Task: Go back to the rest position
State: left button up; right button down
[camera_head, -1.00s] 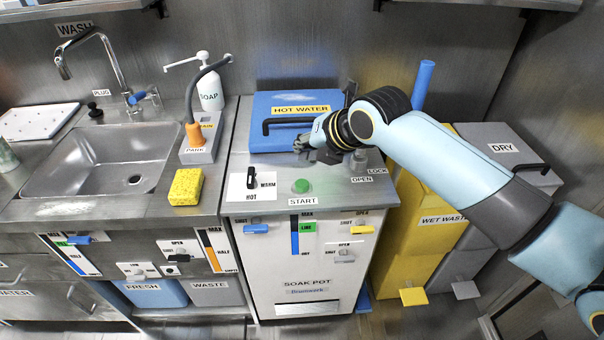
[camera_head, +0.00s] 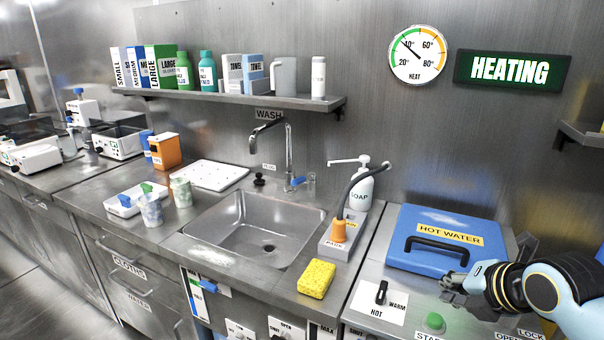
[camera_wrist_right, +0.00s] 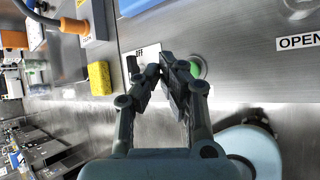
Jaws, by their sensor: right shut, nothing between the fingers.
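My right gripper (camera_head: 452,285) is at the lower right of the head view, over the soak pot's top and just in front of the blue hot water lid (camera_head: 450,240). In the right wrist view its fingers (camera_wrist_right: 165,70) are together with nothing between them. The green start button (camera_head: 434,321) is below and in front of the gripper, and it shows partly behind the fingers in the wrist view (camera_wrist_right: 195,67). The hot/warm switch (camera_head: 381,292) lies to the gripper's left. My left gripper is not in view.
The sink (camera_head: 255,228), yellow sponge (camera_head: 316,279) and soap bottle (camera_head: 359,188) are to the left. Cups and a white tray (camera_head: 128,198) stand farther left. A shelf (camera_head: 240,98) holds boxes and bottles. A gauge (camera_head: 417,55) and a lit HEATING sign (camera_head: 513,71) are on the wall.

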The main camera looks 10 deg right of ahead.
jog(key=s+a+r+m+g+h, duration=0.1)
jog(key=s+a+r+m+g, duration=0.15)
jog(key=s+m, duration=1.05)
jog(key=s+a+r+m+g, duration=0.1)
jog(key=s+m+g, duration=0.2)
jog(key=s+m, duration=0.95)
notch_tip(320, 180, down, 31)
jog(key=s+d+g+b, duration=0.1)
jog(key=s+d+b, duration=0.1)
jog(key=b, duration=0.3)
jog(key=s+d+f+g+b, duration=0.1)
jog(key=s+f+b, duration=0.2)
jog(key=s+f, duration=1.5)
jog(key=shift+d+f+m, duration=0.2)
jog(key=shift+f+m, duration=0.15)
jog(key=shift+f, duration=0.1)
jog(key=shift+g, duration=0.25)
dwell(1.2)
